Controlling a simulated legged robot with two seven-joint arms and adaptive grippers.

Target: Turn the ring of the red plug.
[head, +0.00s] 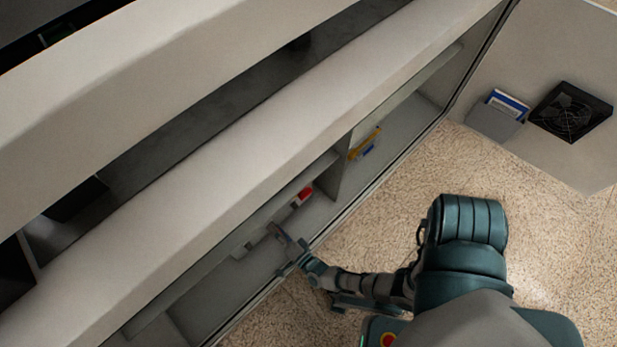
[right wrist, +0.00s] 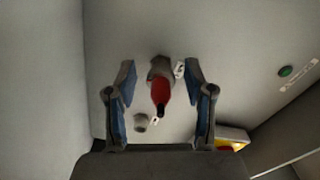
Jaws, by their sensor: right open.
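In the right wrist view the red plug (right wrist: 160,94) sticks out from a pale grey panel, with a dark grey ring (right wrist: 160,68) around its base and a dark tip. My right gripper (right wrist: 160,70) is open, its two blue-padded fingers standing left and right of the plug, with a gap on each side. In the head view my right gripper (head: 287,236) reaches into the lower bay of the long pale cabinet (head: 215,285). A small red piece (head: 305,194) shows beyond it; I cannot tell whether it is the plug. My left gripper is not in view.
A small grey stub (right wrist: 140,122) sits near the plug. A green button (right wrist: 285,71) and a yellow-red item (right wrist: 232,137) are to the right. In the head view, a divider (head: 343,165) stands beyond the gripper, and the speckled floor (head: 400,200) beside the cabinet is clear.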

